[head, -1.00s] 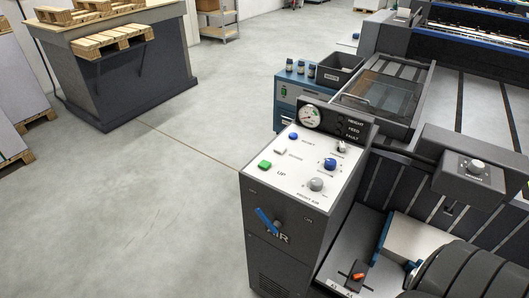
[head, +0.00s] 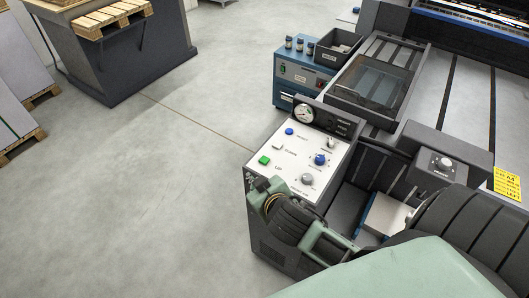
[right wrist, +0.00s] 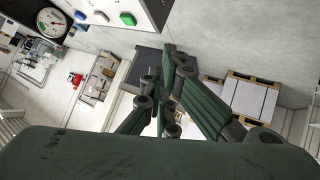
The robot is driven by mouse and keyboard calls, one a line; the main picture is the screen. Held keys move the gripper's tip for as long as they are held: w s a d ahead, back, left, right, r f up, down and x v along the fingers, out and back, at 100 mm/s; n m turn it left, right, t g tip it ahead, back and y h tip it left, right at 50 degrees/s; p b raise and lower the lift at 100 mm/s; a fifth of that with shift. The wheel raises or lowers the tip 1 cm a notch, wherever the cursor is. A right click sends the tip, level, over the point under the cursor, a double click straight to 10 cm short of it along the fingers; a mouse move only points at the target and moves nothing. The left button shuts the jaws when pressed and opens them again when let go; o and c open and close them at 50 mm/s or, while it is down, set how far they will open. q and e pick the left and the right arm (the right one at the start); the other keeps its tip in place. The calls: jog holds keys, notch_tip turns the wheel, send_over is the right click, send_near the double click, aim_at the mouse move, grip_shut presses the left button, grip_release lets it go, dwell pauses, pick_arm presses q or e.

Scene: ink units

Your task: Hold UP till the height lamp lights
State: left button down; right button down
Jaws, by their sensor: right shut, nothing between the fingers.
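The green UP button (head: 264,160) is on the white sloped panel (head: 297,165) of the dark control cabinet. It also shows in the right wrist view (right wrist: 127,19). The height lamp row (head: 343,125) is on the dark plate behind the panel, beside the round gauge (head: 304,114); I see no lit lamp there. My right gripper (head: 261,186) is shut and empty at the panel's front left edge, just below the green button in the picture. In the right wrist view its closed fingers (right wrist: 168,62) show clear of the button. My left gripper is not in view.
A blue button (head: 289,131), a white button (head: 278,149), a blue knob (head: 320,159) and a grey knob (head: 307,179) share the panel. A blue box (head: 300,80) stands behind. Open floor lies to the left.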

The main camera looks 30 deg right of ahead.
jog(key=w+a+r+n+t+y, duration=0.2)
jog(key=w+r+n+t+y, duration=0.15)
jog(key=w+r+n, duration=0.35)
jog(key=w+a+r+n+t+y, duration=0.25)
jog(key=w+r+y, duration=0.25)
jog(key=w, duration=0.3)
jog(key=d+f+n+g, duration=0.5)
jog(key=d+f+g, duration=0.4)
jog(key=d, duration=0.6)
notch_tip(320, 180, down, 2)
jog(key=shift+f+h, duration=0.15)
jog(key=shift+h, duration=0.3)
jog(key=shift+d, duration=0.1)
jog(key=shift+f, duration=0.1)
